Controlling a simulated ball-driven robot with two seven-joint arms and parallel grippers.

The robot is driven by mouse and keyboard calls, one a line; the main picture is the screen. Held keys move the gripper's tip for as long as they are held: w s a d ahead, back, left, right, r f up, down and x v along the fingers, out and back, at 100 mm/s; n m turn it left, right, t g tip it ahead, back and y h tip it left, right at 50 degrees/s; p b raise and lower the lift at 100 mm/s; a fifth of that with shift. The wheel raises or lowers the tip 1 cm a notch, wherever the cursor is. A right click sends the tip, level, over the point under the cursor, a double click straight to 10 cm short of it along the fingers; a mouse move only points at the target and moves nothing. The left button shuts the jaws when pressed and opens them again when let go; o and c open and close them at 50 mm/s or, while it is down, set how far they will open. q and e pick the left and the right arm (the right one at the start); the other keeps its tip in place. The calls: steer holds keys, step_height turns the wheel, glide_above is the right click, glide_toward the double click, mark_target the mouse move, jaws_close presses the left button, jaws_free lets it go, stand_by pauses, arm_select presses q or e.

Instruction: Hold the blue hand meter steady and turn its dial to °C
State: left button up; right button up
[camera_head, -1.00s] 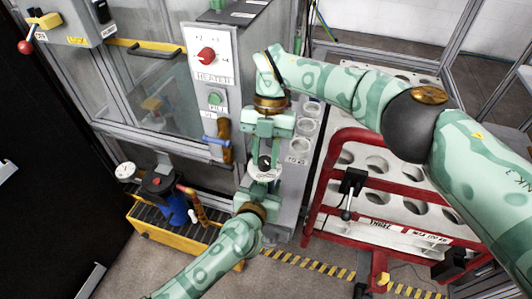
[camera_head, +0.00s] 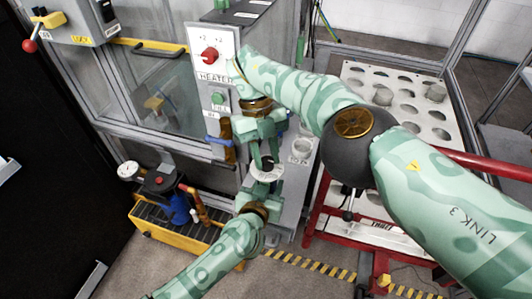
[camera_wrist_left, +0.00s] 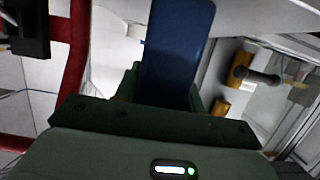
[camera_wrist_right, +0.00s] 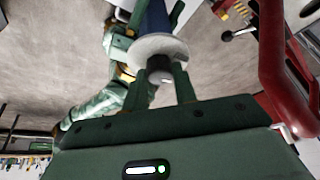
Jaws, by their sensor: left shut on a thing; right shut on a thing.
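The hand meter shows in the left wrist view as a long blue body (camera_wrist_left: 175,50). My left gripper (camera_head: 258,187) is shut on it, coming from below in the head view. The meter's round white face (camera_wrist_right: 158,47) and dark dial knob (camera_wrist_right: 160,68) show in the right wrist view, with part of the blue body (camera_wrist_right: 153,18) behind. My right gripper (camera_head: 267,158) reaches down from above and is shut on the dial knob. In the head view the white face (camera_head: 266,175) shows between the two grippers. Its marks, including °C, are too small to read.
A grey panel with a red heater knob (camera_head: 209,55) and a green button (camera_head: 217,98) stands just behind the grippers. A red-framed rack (camera_head: 321,210) is to the right. A yellow tray (camera_head: 170,236) with a blue device (camera_head: 177,209) sits lower left.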

mark_target(266, 158)
stand_by(0.5)
steer(key=o, duration=1)
step_height(266, 158, up, 10)
steer(key=shift+f, duration=0.1)
arm_select(q)
steer(key=o, duration=1.3)
